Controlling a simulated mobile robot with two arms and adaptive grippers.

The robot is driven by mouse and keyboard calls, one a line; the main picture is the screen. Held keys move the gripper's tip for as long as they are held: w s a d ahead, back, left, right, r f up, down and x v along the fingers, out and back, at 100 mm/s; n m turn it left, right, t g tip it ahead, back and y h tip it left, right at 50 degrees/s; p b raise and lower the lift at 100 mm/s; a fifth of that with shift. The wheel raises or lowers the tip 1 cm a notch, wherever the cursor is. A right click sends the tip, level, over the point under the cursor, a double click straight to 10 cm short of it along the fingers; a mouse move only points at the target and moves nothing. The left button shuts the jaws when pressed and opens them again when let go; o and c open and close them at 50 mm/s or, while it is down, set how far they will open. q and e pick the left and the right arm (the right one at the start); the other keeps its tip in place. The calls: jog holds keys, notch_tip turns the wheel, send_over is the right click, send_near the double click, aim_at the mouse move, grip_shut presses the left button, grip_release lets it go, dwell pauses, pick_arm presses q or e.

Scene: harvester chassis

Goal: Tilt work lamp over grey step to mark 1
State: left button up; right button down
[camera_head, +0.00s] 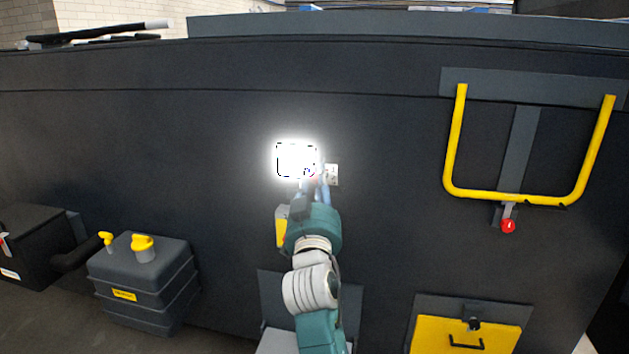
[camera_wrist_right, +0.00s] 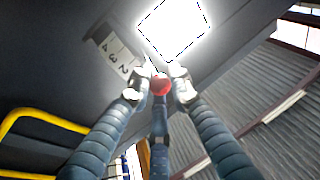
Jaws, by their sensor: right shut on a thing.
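The work lamp (camera_head: 297,159) glows white on the dark chassis wall above the grey step (camera_head: 278,343). Its bright face (camera_wrist_right: 175,30) also shows at the top of the right wrist view. My right gripper (camera_head: 312,184) is at the lamp's lower right edge. A pale scale plate (camera_head: 332,175) sits right beside the lamp; the numbers 2, 3 and 4 (camera_wrist_right: 112,60) show in the right wrist view. Mark 1 cannot be made out. My left gripper is out of view.
A yellow U-shaped rail (camera_head: 520,198) with a red knob (camera_head: 508,226) is on the wall at right. A yellow hatch (camera_head: 468,337) is at lower right. A dark tank (camera_head: 145,280) with yellow caps stands at lower left. The wall around the lamp is mostly bare.

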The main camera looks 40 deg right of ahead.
jog(key=c, duration=1.9)
grip_release()
jog(key=shift+r, duration=0.3)
jog(key=o, duration=0.3)
jog(key=shift+w+f, duration=0.15)
jog(key=shift+f, duration=0.05)
notch_tip(320, 180, up, 9)
jog(key=shift+d+r, duration=0.1)
jog(key=shift+d, duration=0.05)
jog(key=shift+a+r, duration=0.2)
jog(key=shift+r, duration=0.35)
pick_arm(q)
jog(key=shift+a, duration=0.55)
pick_arm(e)
jog(key=shift+d+f, duration=0.1)
jog(key=shift+d, duration=0.05)
